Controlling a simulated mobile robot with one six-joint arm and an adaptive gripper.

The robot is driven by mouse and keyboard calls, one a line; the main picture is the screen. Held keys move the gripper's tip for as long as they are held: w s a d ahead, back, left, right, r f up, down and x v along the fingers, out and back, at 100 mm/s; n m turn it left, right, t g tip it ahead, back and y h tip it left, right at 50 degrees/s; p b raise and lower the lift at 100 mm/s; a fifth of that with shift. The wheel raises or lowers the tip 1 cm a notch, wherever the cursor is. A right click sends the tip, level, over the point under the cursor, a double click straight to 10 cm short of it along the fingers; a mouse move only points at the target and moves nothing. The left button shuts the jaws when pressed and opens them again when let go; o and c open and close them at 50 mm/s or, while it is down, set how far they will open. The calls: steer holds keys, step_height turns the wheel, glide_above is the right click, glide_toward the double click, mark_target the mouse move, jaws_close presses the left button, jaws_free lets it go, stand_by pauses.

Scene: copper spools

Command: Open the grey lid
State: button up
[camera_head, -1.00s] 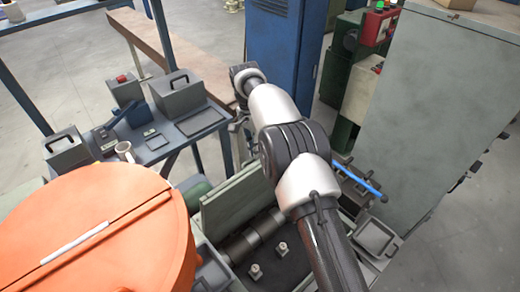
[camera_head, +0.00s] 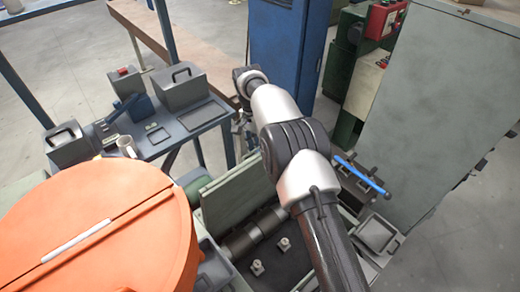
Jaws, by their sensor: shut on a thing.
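The grey lid (camera_head: 229,198) is a flat grey-green panel tilted up at the back of an open machine box (camera_head: 293,265). Its broad face shows in the head view. My arm reaches over the box and past the lid's right end. My gripper (camera_head: 243,138) hangs below the wrist at the lid's far upper edge, shut on it. The fingertips are small and mostly hidden behind the lid and arm, so the exact contact cannot be made out.
A large orange drum (camera_head: 85,225) stands close on the left. A blue-handled lever (camera_head: 360,173) and a tall grey cabinet (camera_head: 440,120) are on the right.

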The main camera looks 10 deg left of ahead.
steer(key=shift+f, duration=0.15)
step_height(320, 180, up, 8)
steer(key=a, duration=0.1)
steer(key=shift+w+f, duration=0.15)
steer(key=shift+w, duration=0.25)
steer(key=shift+a, duration=0.1)
